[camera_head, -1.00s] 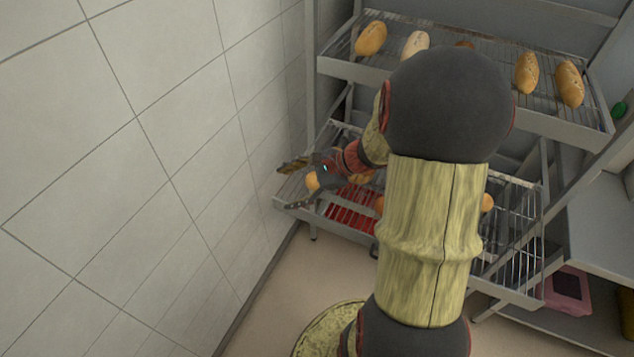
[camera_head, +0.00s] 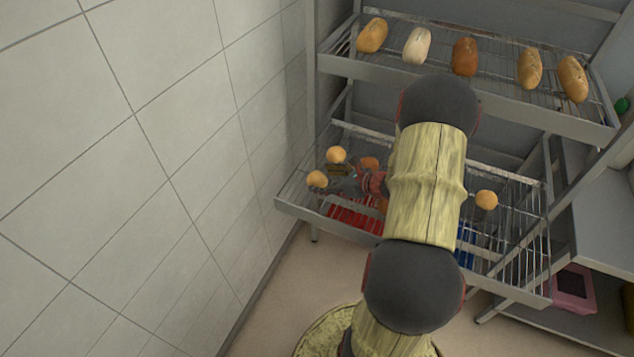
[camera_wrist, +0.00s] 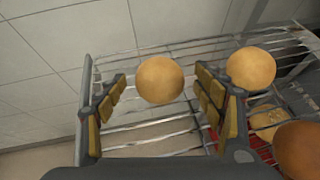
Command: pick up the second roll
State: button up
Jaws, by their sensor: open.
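Small round golden rolls lie on the lower wire shelf (camera_head: 290,205). In the head view, one roll (camera_head: 317,179) is at the shelf's left end and another roll (camera_head: 336,154) is just behind it. In the wrist view, one pale golden roll (camera_wrist: 160,80) shows between the fingertips of my gripper (camera_wrist: 160,96), with a gap on both sides. A second pale roll (camera_wrist: 251,68) is just outside the right finger. My gripper is open and empty. In the head view it is low over the shelf, partly hidden by my arm. I cannot tell which roll is meant as second.
A browner roll (camera_wrist: 298,150) and a scored roll (camera_wrist: 265,118) lie to the right in the wrist view. Another roll (camera_head: 486,200) is right of my arm. The upper shelf (camera_head: 350,68) holds several long loaves. A tiled wall (camera_head: 140,150) stands close at left.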

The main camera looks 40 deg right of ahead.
jog(key=shift+x, duration=0.8)
jog(key=shift+c, duration=0.2)
jog(key=c, duration=1)
